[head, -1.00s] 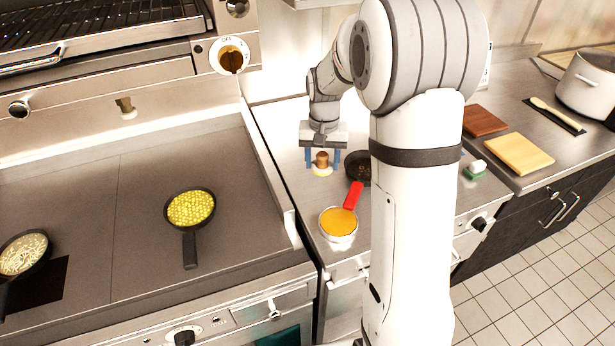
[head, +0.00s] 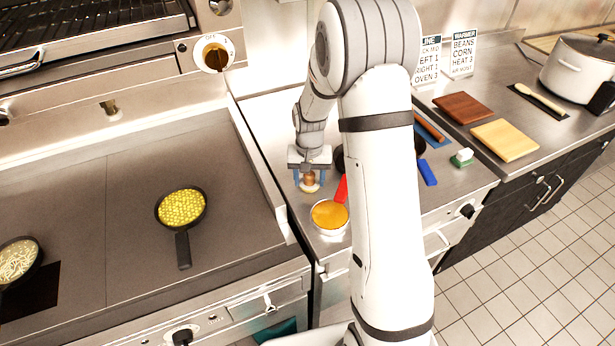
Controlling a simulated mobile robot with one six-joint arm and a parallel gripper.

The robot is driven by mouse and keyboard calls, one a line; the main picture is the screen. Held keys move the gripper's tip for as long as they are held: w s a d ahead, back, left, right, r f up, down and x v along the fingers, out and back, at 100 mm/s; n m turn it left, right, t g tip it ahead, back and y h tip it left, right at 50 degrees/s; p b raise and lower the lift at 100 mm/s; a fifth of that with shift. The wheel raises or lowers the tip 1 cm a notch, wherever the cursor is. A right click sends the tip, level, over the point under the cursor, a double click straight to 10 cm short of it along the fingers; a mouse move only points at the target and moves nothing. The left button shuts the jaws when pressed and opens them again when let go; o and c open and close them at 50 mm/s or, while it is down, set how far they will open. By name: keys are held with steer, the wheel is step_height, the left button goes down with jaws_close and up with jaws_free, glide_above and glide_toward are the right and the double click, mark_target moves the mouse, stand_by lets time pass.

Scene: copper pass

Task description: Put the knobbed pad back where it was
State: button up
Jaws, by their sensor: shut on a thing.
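The knobbed pad (head: 309,187) has a brown knob on a pale round base, on or just above the steel counter left of my arm. My gripper (head: 309,178) points down over it, with its blue fingers on either side of the knob and shut on it. Whether the base touches the counter I cannot tell. The pad is just behind a metal pot of orange food (head: 329,216).
A red handle (head: 341,189) lies close to the right of the pad, its dark pan mostly hidden by my arm. The griddle (head: 120,250) holds a pan of corn (head: 181,208). To the right are a sponge (head: 463,157), cutting boards (head: 505,139) and a large pot (head: 580,72).

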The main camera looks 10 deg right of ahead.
steer(key=shift+f, duration=0.15)
steer(key=o, duration=1)
steer(key=shift+r, duration=0.2)
step_height(320, 180, up, 12)
steer(key=b, duration=0.2)
steer(key=s+r+n+t, duration=0.1)
steer(key=s+r, duration=0.1)
steer(key=s, duration=0.6)
steer(key=s+r+n+t, duration=0.1)
steer(key=s+r, duration=0.2)
steer(key=s, duration=0.5)
steer(key=s+r+n+t, duration=0.1)
steer(key=s+r, duration=0.1)
steer(key=s, duration=0.7)
steer(key=shift+a+r+p, duration=0.15)
steer(key=shift+r+p, duration=0.15)
